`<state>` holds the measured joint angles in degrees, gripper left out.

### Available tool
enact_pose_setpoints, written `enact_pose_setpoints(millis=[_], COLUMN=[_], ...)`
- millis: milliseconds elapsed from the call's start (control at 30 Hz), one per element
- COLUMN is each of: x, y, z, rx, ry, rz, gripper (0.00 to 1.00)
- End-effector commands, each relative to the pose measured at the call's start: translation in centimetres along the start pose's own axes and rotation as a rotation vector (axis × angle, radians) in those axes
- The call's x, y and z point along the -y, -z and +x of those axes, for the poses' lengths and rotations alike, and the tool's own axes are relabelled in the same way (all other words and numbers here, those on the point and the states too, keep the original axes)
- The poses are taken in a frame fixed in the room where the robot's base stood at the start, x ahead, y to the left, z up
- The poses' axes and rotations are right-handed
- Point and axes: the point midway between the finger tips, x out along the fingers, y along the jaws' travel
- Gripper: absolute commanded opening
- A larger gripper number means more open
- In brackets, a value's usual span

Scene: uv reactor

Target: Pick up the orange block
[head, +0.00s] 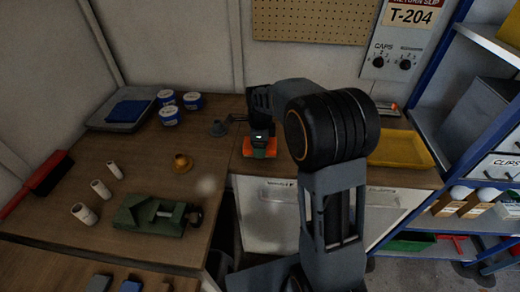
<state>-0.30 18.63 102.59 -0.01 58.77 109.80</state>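My arm reaches away over the far bench, and its dark wrist end (260,102) is above the front part of that bench. I cannot tell whether this is a separate block or part of my gripper. My gripper's fingers are too small and dark to make out. At the bottom picture edge, a dull orange-brown block (160,286) lies beside a blue block (130,286) and a grey-brown block (100,283), all partly cut off.
A green vise (155,215), white rolls (84,213), a brass-coloured part (182,163) and blue-and-white tubs (169,115) stand on the left bench. A yellow tray (402,150) lies on the right. Blue-framed shelves (455,100) border the right side. Bare wood surrounds the vise.

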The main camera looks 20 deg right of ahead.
Motion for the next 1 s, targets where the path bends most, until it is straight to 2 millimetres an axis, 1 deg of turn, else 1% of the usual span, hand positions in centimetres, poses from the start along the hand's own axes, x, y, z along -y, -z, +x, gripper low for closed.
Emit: enact_pose_setpoints(millis=[33,367,500,700,800,1000], x=[-0.1,-3.9,-6.0,-8.4,-9.3,-10.4], y=[0.1,3.2,5.0,6.9,7.6,8.5], z=[-0.8,-6.6,-7.6,-9.0,-9.5,-10.2], rx=[0.002,0.002,0.001,0.001,0.001,0.000], ry=[0.004,0.005,0.003,0.003,0.002,0.001], rz=[0.000,0.001,0.002,0.002,0.002,0.001], gripper=[0.46,0.46,0.46,0.46,0.46,0.46])
